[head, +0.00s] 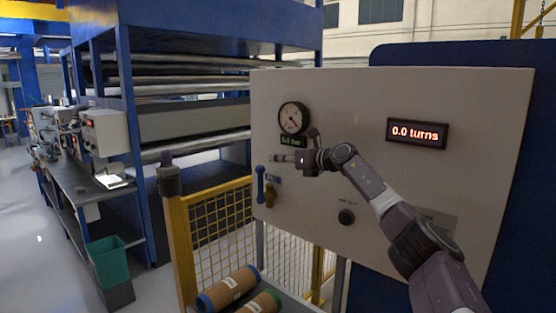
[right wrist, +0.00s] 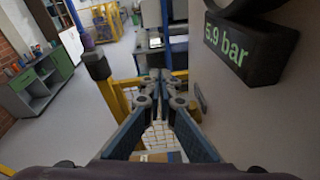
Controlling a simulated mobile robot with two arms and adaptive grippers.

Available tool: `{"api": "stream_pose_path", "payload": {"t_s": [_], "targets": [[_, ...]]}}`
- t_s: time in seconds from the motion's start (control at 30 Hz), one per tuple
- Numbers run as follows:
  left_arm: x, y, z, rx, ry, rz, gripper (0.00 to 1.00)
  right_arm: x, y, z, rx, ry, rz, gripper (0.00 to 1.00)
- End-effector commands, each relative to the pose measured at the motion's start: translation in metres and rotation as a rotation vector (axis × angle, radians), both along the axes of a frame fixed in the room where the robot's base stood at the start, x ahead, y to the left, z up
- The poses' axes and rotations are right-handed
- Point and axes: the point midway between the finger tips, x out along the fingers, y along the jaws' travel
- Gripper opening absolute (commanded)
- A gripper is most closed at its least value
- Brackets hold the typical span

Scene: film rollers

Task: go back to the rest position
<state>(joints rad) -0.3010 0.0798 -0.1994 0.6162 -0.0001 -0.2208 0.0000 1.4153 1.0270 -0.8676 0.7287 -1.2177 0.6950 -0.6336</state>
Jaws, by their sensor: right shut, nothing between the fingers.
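My right gripper (head: 283,158) is in front of the pale control panel (head: 480,100), just below the round gauge (head: 292,117) and its green display (head: 293,140). In the right wrist view its fingers (right wrist: 158,78) meet at the tips with nothing between them. The display reads 5.9 bar in the right wrist view (right wrist: 225,43). A blue lever (head: 261,186) and a brass-coloured part (head: 270,195) sit on the panel below the gripper, apart from it in the head view. My left gripper is not in view.
A red display (head: 418,132) reads 0.0 turns. A black knob (head: 347,216) is lower on the panel. A yellow mesh fence (head: 215,215) stands left of the panel, with brown rolls (head: 230,286) at its foot. A green bin (head: 107,262) is at left; the floor there is open.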

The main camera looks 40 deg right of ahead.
Motion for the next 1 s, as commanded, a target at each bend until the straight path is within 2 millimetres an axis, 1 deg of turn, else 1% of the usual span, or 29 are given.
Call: {"api": "stream_pose_path", "payload": {"t_s": [0.03,0.1,0.17,0.27,0.4,0.5,0.77,0.87,0.97,1.0], "targets": [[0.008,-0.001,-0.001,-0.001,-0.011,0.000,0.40,-0.002,-0.001,0.005,-0.001,-0.002,-0.001,0.00],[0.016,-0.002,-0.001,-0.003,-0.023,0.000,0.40,-0.003,-0.001,0.009,-0.001,-0.001,-0.001,0.00],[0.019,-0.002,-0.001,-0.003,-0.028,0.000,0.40,-0.003,-0.001,0.012,0.000,-0.001,-0.002,0.00],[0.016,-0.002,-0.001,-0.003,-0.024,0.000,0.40,-0.004,-0.001,0.012,0.000,0.001,-0.002,0.00],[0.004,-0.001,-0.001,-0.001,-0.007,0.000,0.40,-0.003,-0.001,0.012,0.000,0.001,-0.002,0.00],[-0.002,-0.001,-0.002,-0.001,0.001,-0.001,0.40,-0.003,-0.001,0.012,-0.001,0.002,-0.002,0.00],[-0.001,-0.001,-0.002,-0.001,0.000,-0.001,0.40,-0.002,0.001,0.011,0.001,0.001,0.001,0.00],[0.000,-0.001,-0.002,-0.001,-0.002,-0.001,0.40,0.007,0.020,0.005,0.019,-0.012,0.019,0.00],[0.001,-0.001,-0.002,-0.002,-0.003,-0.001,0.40,0.027,0.064,-0.009,0.076,-0.049,0.059,0.00],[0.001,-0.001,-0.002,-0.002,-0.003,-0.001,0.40,0.035,0.088,-0.017,0.118,-0.069,0.079,0.00]]}}
